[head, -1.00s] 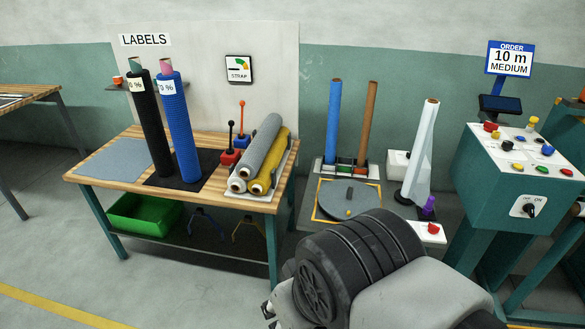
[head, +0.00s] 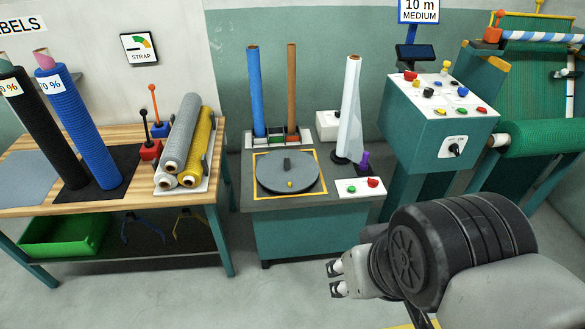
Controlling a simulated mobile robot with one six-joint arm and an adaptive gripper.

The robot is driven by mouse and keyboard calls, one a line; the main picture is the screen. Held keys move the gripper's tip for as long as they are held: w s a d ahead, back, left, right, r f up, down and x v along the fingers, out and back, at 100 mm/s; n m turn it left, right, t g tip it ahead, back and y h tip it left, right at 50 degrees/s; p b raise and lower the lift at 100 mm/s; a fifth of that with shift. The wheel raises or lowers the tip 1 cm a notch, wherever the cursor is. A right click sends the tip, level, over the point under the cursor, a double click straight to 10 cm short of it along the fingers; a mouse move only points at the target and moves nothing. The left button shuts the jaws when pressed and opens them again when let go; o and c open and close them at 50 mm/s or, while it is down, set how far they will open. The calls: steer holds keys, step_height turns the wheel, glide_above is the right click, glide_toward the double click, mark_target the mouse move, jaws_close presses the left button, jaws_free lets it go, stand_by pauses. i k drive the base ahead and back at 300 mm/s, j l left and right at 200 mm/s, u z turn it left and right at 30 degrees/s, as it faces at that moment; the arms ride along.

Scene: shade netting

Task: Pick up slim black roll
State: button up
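A tall black roll (head: 40,125) stands tilted in the picture at the left of the head view, on the wooden workbench. My gripper (head: 334,279) is low in the middle right, over the floor in front of the teal cabinet, far from the black roll. Its two fingertips are apart, with nothing between them.
The workbench (head: 132,139) also bears grey and yellow rolls (head: 184,135) and red and black tools. A teal cabinet with a turntable (head: 287,172) stands in the middle, with slim blue and brown rolls behind. A control console (head: 440,120) is at right. Floor before the bench is clear.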

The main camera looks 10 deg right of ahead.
mark_target(16, 85)
steer(key=u, duration=1.4)
steer(key=i, duration=0.2)
